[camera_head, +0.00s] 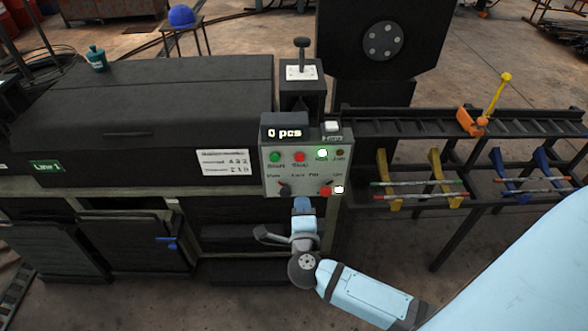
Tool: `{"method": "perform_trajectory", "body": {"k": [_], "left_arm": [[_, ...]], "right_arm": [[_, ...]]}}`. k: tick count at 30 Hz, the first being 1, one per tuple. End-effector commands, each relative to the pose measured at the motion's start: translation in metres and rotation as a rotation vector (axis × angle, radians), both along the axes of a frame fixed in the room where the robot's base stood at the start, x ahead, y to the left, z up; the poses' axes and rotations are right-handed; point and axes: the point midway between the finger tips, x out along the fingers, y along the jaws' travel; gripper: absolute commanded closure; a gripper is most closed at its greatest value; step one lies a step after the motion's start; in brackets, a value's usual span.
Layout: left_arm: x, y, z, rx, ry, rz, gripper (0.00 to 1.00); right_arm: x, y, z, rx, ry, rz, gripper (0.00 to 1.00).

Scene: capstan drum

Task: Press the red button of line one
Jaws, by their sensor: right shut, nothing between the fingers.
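The grey control panel (315,175) stands at the right end of the dark machine, which bears a green label (47,167) reading "Line 1". The red button (299,157) is in the panel's upper row, right of a green button (275,157). My right gripper (304,204) is shut and empty, in front of the panel's lower edge and below the red button in the picture. The button is in plain view and the gripper appears apart from it. My left gripper is not in view.
A "0 pcs" display (285,133) sits on top of the panel. A lit green lamp (321,153) and lower knobs share its face. To the right is a dark rack (390,123) with yellow and blue brackets. Dark cabinets (130,243) stand below the machine.

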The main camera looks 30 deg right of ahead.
Motion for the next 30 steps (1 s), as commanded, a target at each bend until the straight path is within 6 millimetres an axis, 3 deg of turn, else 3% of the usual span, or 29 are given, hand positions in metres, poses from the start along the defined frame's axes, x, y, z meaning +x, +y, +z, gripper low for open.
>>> {"method": "perform_trajectory", "body": {"k": [14, 30], "left_arm": [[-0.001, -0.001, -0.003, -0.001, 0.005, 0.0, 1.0], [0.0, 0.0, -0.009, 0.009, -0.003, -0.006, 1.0]], "right_arm": [[0.009, -0.005, 0.0, 0.001, -0.001, -0.001, 1.0], [0.098, -0.06, 0.0, -0.002, -0.001, -0.001, 1.0]]}}
